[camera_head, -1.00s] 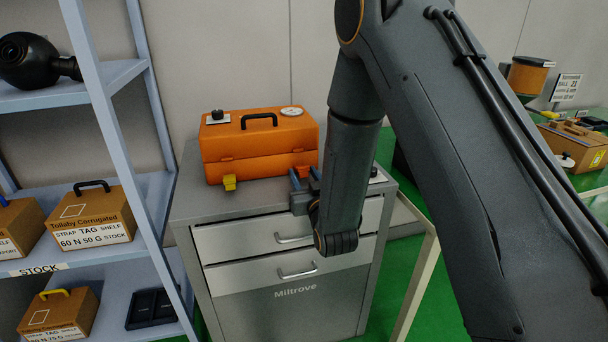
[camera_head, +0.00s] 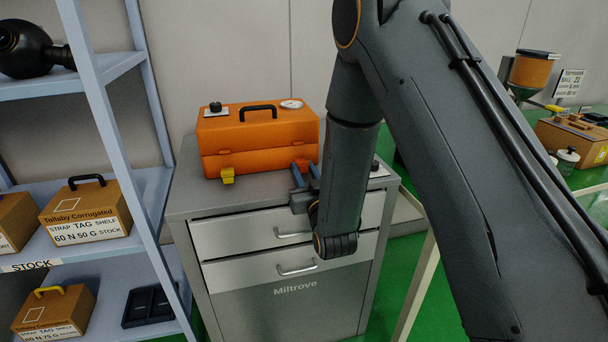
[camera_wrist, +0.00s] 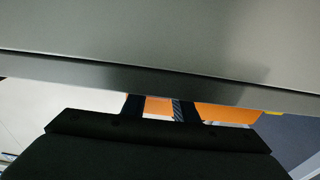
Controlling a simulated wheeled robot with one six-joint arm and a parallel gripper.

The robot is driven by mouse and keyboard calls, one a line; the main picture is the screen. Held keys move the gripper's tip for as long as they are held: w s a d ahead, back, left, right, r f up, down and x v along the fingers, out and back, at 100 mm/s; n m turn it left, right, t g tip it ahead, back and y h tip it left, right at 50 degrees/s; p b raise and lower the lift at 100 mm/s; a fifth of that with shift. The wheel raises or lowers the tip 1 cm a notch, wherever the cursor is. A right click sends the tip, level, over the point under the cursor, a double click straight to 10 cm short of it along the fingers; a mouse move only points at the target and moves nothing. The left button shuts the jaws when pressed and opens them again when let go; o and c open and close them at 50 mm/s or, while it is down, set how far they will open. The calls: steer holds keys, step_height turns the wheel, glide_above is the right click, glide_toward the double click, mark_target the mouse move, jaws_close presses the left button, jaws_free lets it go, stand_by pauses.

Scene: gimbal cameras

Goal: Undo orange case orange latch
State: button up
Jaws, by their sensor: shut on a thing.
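The orange case (camera_head: 255,134) stands closed on the grey cabinet, with a black handle on its lid. Its yellow latch (camera_head: 228,176) is at the lower left of the front. My gripper (camera_head: 304,165) is at the right part of the case front, shut on the orange latch, which the fingers mostly hide in the head view. In the wrist view the case (camera_wrist: 228,114) appears beyond the two dark fingers (camera_wrist: 158,108), with orange between them. The yellow latch (camera_wrist: 273,113) shows at the right there. I cannot make out the orange latch's angle.
The grey cabinet (camera_head: 190,198) has two drawers with handles below my gripper. A blue-grey shelf (camera_head: 110,110) with cardboard boxes stands at the left. A green bench with boxes and a hopper is at the right. Bare cabinet top lies in front of the case.

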stand_by(0.3)
steer(key=o, duration=0.9)
steer(key=shift+o, duration=0.2)
steer(key=shift+s+f, duration=0.1)
steer(key=b+v, duration=0.1)
steer(key=v, duration=0.6)
steer(key=shift+s+d+f, duration=0.1)
steer(key=shift+s, duration=0.2)
